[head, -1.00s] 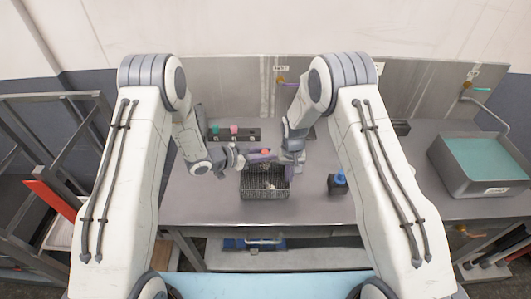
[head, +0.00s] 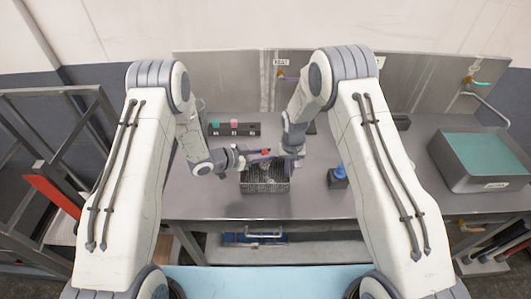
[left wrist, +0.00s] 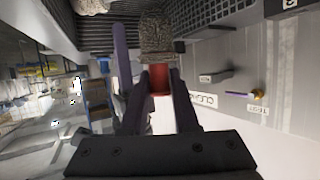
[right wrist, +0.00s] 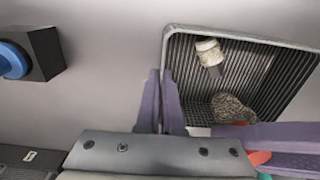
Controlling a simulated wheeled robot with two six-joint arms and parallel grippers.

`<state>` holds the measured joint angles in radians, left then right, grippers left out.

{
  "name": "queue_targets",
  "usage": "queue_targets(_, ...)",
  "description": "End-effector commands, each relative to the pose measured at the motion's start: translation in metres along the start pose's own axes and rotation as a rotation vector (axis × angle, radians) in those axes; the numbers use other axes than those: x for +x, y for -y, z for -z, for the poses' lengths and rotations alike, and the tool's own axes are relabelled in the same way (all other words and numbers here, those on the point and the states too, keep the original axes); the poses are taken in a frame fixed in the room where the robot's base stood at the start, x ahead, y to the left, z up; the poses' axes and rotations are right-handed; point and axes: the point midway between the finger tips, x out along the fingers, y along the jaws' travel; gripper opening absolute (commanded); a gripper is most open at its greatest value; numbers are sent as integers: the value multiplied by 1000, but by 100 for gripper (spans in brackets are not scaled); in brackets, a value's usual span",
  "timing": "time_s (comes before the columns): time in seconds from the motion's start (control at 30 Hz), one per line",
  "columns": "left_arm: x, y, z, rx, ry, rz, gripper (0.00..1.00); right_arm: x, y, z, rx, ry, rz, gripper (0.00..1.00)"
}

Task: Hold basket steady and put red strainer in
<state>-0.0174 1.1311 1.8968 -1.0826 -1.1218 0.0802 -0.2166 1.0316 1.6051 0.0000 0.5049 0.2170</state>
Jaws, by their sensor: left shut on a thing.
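The dark wire basket (head: 265,187) stands on the metal counter; its ribbed inside and pale rim (right wrist: 240,36) fill the upper right of the right wrist view. My left gripper (head: 260,155) is shut on the red strainer's red handle (left wrist: 159,80). The strainer's mesh head (left wrist: 157,38) points away from the fingers and shows over the basket in the right wrist view (right wrist: 232,108). My right gripper (right wrist: 162,75) is at the basket's side, its fingers close together with the rim between the tips. Whether the mesh touches the basket floor is unclear.
A pale, small item (right wrist: 208,52) is inside the basket. A dark block with a blue top (head: 338,176) stands right of the basket. A labelled rack (head: 233,129) with small coloured items is behind. A grey basin (head: 482,168) is at the far right. Counter between is clear.

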Motion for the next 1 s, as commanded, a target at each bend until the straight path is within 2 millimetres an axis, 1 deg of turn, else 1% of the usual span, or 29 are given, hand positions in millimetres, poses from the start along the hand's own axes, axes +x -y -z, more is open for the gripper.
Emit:
queue_targets(0.03,0,0,0,0,0,0,40,0,0,0,0,-1,0,0)
queue_targets(0.1,0,0,0,0,0,0,63,0,0,0,0,-1,0,0)
queue_targets(0.4,-1,0,0,0,0,0,63,0,0,0,0,-1,0,0)
queue_targets(0.53,-10,1,0,-1,0,1,63,0,0,0,0,-1,0,0)
queue_targets(0.67,-32,2,1,-1,0,4,63,0,0,0,0,-1,0,0)
queue_targets(0.9,-84,2,0,-1,0,6,63,0,0,0,0,-1,0,0)
queue_targets(1.0,-101,1,0,-1,-1,4,63,0,0,0,0,-1,0,0)
